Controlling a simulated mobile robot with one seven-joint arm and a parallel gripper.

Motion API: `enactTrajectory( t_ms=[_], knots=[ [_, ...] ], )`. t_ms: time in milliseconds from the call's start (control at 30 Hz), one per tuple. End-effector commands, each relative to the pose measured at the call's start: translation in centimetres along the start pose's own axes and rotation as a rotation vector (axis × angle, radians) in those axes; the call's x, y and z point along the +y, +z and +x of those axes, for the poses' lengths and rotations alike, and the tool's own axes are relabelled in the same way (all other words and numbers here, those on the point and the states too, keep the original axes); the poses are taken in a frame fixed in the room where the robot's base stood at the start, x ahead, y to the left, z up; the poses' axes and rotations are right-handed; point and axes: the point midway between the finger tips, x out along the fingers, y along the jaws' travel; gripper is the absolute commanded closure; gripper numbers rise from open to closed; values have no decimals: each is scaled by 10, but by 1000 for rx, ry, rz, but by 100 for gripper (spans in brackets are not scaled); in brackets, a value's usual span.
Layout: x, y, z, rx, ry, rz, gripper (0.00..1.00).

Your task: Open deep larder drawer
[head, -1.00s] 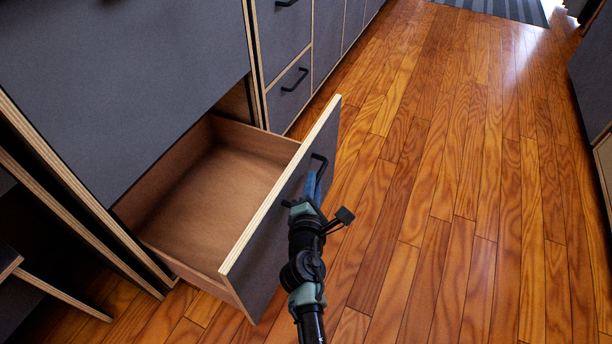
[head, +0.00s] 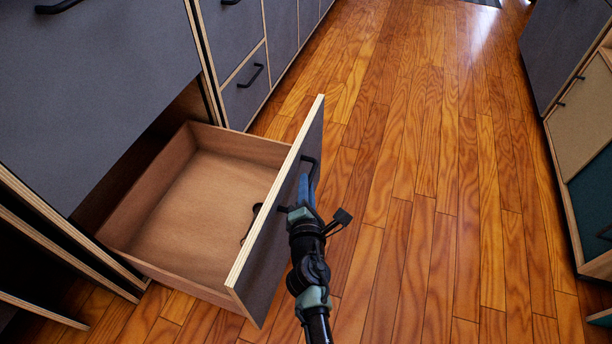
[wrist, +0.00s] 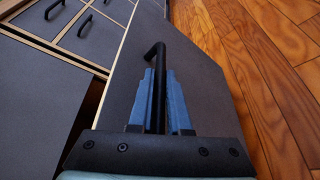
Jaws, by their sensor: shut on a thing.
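My gripper (head: 303,190) is at the outer face of the panel. In the wrist view my gripper's blue fingers (wrist: 156,95) are shut around the black handle (wrist: 155,56), whose upper bend shows above them. The lower part of the handle is hidden by the fingers.
The grey cabinet face (head: 95,90) rises above the drawer. More handled drawers (head: 245,90) run along the left. Another cabinet row (head: 580,110) stands at the right. The wooden floor (head: 430,200) between the rows is clear.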

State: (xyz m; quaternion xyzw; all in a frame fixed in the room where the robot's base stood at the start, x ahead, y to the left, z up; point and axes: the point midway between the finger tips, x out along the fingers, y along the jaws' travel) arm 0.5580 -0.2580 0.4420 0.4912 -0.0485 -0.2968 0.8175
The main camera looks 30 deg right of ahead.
Motion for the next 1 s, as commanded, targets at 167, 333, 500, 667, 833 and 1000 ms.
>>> enactTrajectory(
  t_ms=[167, 333, 500, 667, 833, 1000],
  knots=[
    [0, -2, 0, 3, 0, -1, 62],
    [0, -1, 0, 2, 0, -1, 54],
    [0, -1, -1, 1, 0, -1, 54],
    [0, 0, -11, 2, -1, -2, 54],
    [0, -1, -39, 4, -1, -3, 54],
    [0, -1, -72, 4, -1, -3, 54]
  ],
)
